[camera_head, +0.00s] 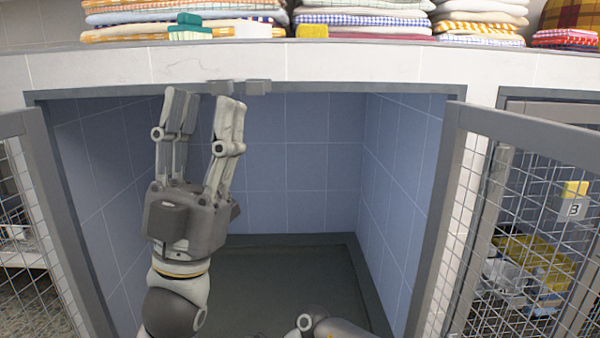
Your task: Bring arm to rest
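My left gripper (207,100) is raised in front of the middle kennel (320,165), fingers pointing up. Its two fingers stand apart with nothing between them, so it is open and empty. The fingertips show near the kennel's top frame; I cannot tell how far they are from it. A part of my arm shows at the bottom centre. My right gripper is not in view.
The kennel is blue-tiled, empty and open. Mesh doors stand at its left (55,225) and right (535,140). Folded towels (365,20) lie in stacks on the ledge above. Behind the right door are yellow and pale things and a tag marked 3 (573,209).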

